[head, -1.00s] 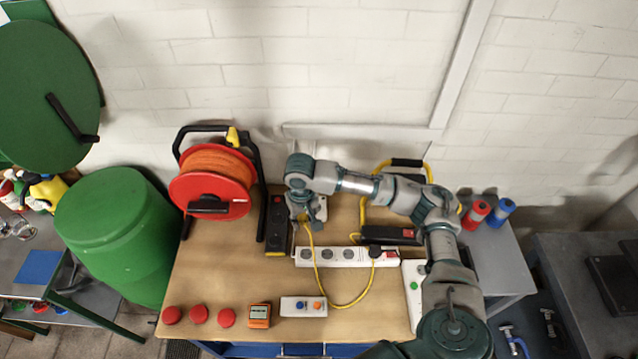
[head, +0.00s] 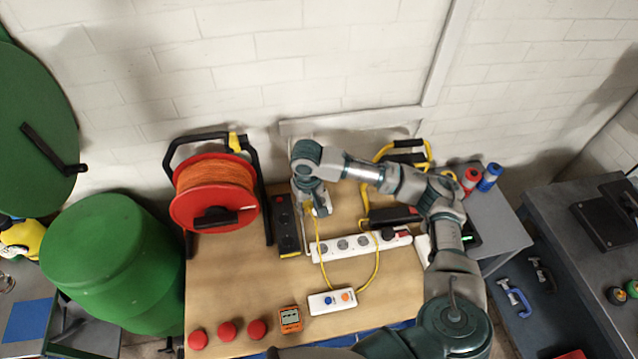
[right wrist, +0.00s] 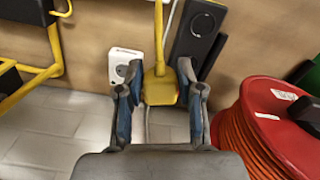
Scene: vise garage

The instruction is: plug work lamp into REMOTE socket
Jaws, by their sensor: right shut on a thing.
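My right gripper (head: 318,207) is over the back of the bench, between the black socket strip and the white strip. In the right wrist view its blue-padded fingers (right wrist: 159,108) are shut on a yellow plug (right wrist: 160,84). The yellow-framed work lamp (head: 404,157) stands at the back, partly behind my arm. My left gripper is out of view.
The black strip (head: 287,226) stands beside the red-and-orange cable reel (head: 215,193). The white strip (head: 340,246) lies in front of my gripper. A two-button white box (head: 332,302), an orange meter (head: 290,319) and red buttons (head: 227,331) are near the front. The bench's middle left is clear.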

